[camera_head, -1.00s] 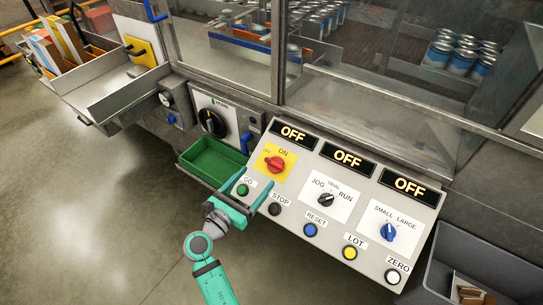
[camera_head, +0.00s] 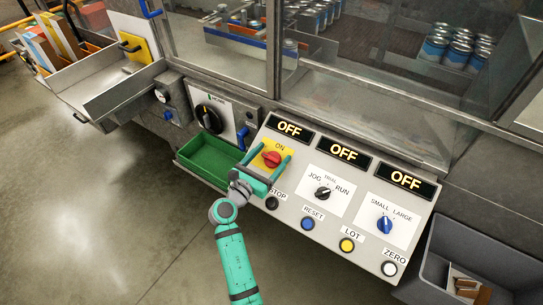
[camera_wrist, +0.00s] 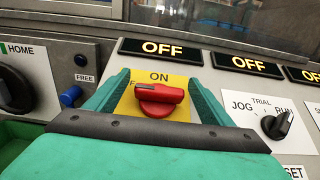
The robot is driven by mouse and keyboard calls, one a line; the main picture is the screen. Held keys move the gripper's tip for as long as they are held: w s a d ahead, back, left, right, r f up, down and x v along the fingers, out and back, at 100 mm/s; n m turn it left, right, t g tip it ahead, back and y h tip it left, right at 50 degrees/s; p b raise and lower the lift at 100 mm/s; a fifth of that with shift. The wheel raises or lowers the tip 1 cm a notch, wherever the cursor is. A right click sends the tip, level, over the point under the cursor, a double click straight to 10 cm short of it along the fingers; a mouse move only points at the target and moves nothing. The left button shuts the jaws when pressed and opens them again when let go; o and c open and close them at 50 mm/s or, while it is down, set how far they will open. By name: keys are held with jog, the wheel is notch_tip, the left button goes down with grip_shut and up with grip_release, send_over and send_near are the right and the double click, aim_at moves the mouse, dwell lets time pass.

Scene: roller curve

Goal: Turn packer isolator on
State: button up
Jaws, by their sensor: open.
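The packer isolator is a red rotary knob (camera_head: 271,159) on a yellow plate marked ON at the top. In the wrist view the red knob (camera_wrist: 160,94) has its grip bar lying roughly crosswise, and a second label at its left is partly hidden by a finger. The display above it (camera_head: 289,129) reads OFF. My gripper (camera_head: 272,154) is open, with one teal finger at each side of the knob. In the wrist view my gripper (camera_wrist: 160,78) shows gaps between both fingers and the knob. The GO button is hidden behind my gripper.
Right of it are the JOG/TRIAL/RUN selector (camera_head: 322,193) and the SMALL/LARGE selector (camera_head: 385,225), both under OFF displays. Below runs a row of buttons, including the blue RESET (camera_head: 308,224). A green tray (camera_head: 209,158) and a black HOME dial (camera_head: 208,118) lie left.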

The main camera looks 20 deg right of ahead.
jog(key=c, duration=1)
jog(key=shift+c, duration=0.2)
jog(key=shift+a+r+m, duration=0.1)
jog(key=shift+m, duration=0.3)
jog(key=m+g+h, duration=0.1)
jog(key=m+g, duration=0.2)
jog(key=m+g+h, duration=0.1)
jog(key=m+g, duration=0.2)
jog(key=shift+h, duration=0.4)
jog(key=m+g, duration=0.5)
jog(key=shift+s+m+g+y, duration=0.15)
jog(key=shift+m+g+y, duration=0.15)
jog(key=shift+m+g, duration=0.1)
jog(key=m+g+y, duration=0.2)
jog(key=m+g, duration=0.1)
jog(key=m, duration=0.1)
jog(key=shift+s+g, duration=0.1)
jog(key=shift+g, duration=0.3)
jog(key=shift+s+f+m+g+y, duration=0.1)
jog(key=shift+m+g+y, duration=0.6)
jog(key=shift+m+y, duration=0.35)
jog(key=shift+s+f+m+g+y, duration=0.1)
jog(key=shift+m+g+y, duration=0.7)
jog(key=shift+m, duration=0.45)
jog(key=shift+y, duration=0.25)
